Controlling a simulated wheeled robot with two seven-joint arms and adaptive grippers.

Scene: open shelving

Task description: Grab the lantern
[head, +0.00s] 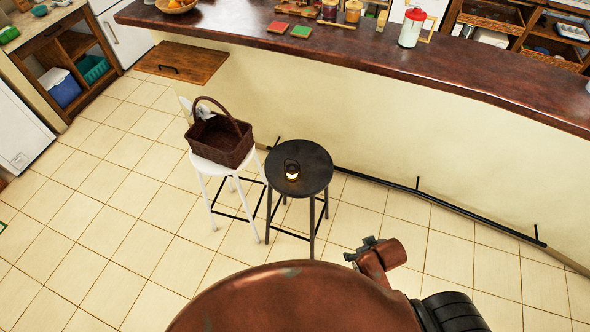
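The lantern (292,171) is small and dark with a glowing yellow middle. In the head view it stands on the round black stool (312,158), left of the seat's middle. Nothing touches it apart from the seat. Reddish-brown parts of my own body fill the bottom of the picture, below the stool.
A white stool (205,169) with a brown wicker basket (222,141) stands close on the left. Behind is a counter with a dark wooden top (330,35). A black foot rail (400,184) runs along its base. The tiled floor (110,220) at left is clear.

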